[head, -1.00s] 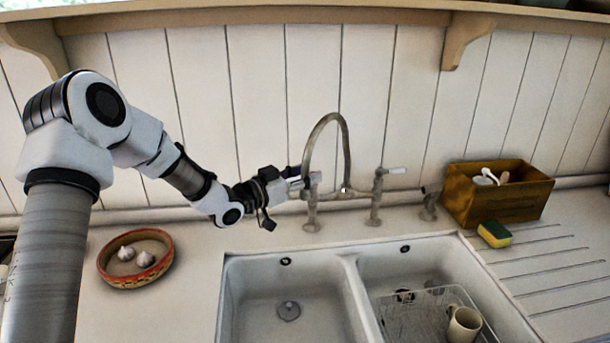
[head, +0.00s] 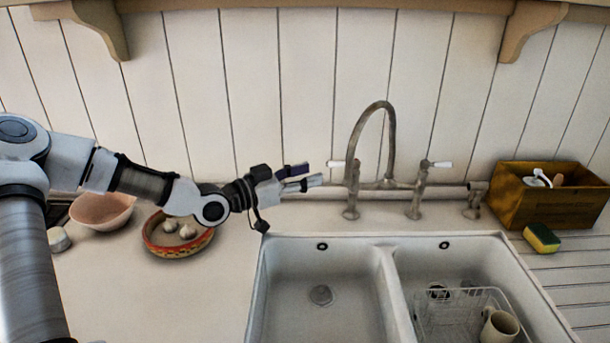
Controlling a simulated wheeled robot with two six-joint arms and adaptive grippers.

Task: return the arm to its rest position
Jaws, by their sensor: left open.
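My left arm comes in from the left side of the head view, bent at the elbow and reaching right over the counter. My left gripper (head: 312,177) is open and empty. In the picture it sits just left of the tap (head: 353,180), with a gap between its fingertips and the tap's left lever (head: 337,164). Nothing is between the fingers. My right gripper is not in view.
A double sink (head: 389,290) holds a wire rack (head: 430,322) with a mug (head: 499,327). A patterned bowl (head: 165,250) with garlic and a pink bowl (head: 101,213) stand left. A wooden box (head: 545,209) and sponge (head: 541,238) are right. A shelf bracket (head: 98,28) hangs above.

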